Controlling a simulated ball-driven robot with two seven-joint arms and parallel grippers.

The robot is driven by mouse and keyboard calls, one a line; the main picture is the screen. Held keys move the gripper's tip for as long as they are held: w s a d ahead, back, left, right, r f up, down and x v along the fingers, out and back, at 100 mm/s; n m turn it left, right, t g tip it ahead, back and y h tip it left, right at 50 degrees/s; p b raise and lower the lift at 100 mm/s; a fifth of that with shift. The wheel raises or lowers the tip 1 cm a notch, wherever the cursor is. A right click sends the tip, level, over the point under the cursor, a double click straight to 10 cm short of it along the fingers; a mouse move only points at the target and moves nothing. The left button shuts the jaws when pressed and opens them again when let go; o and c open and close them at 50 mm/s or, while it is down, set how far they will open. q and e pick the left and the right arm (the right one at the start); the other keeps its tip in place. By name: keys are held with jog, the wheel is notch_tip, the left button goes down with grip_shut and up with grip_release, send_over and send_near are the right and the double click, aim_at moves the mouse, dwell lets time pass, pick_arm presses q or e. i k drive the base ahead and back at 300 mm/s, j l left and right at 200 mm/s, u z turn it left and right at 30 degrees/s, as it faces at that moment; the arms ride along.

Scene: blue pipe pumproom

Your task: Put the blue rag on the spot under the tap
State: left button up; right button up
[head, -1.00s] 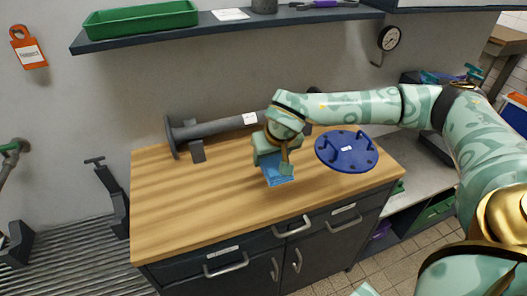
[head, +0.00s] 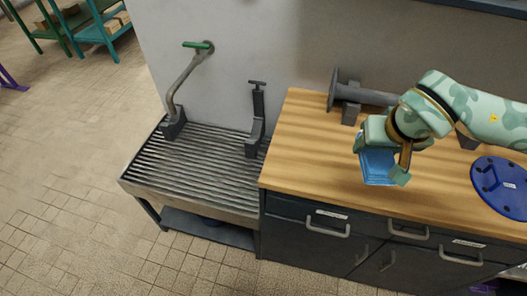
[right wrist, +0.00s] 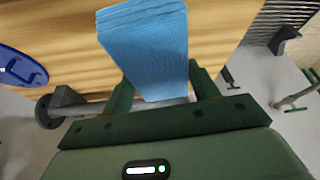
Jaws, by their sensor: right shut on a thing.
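The blue rag (head: 377,168) is a folded light-blue cloth, held over the wooden worktop; its height above the wood is hard to tell. My right gripper (head: 384,162) is shut on it. In the right wrist view the rag (right wrist: 145,50) sticks out between the two dark green fingers. The tap (head: 185,77), a grey bent pipe with a green handle, comes from the wall at the left of the head view. Its lower end is over the back left of the slatted metal drain bench (head: 190,172). No separate spot marking is clear there. My left gripper is out of view.
A grey stand (head: 256,125) rises at the drain's back right, between tap and worktop (head: 310,150). A flanged grey pipe (head: 365,95) lies along the worktop's back. A blue bolted disc (head: 500,185) lies at its right. The front slats are clear.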

aim_at(197, 173)
jog(key=i+j+z, duration=0.15)
jog(key=j, duration=0.5)
jog(key=j+z, duration=0.2)
jog(key=j, duration=0.5)
jog(key=j+z, duration=0.15)
jog(key=j, duration=0.55)
jog(key=j+z, duration=0.2)
jog(key=j, duration=0.45)
jog(key=j+z, duration=0.15)
jog(key=j, duration=0.55)
jog(key=k+j+z, duration=0.2)
jog(key=j, duration=0.45)
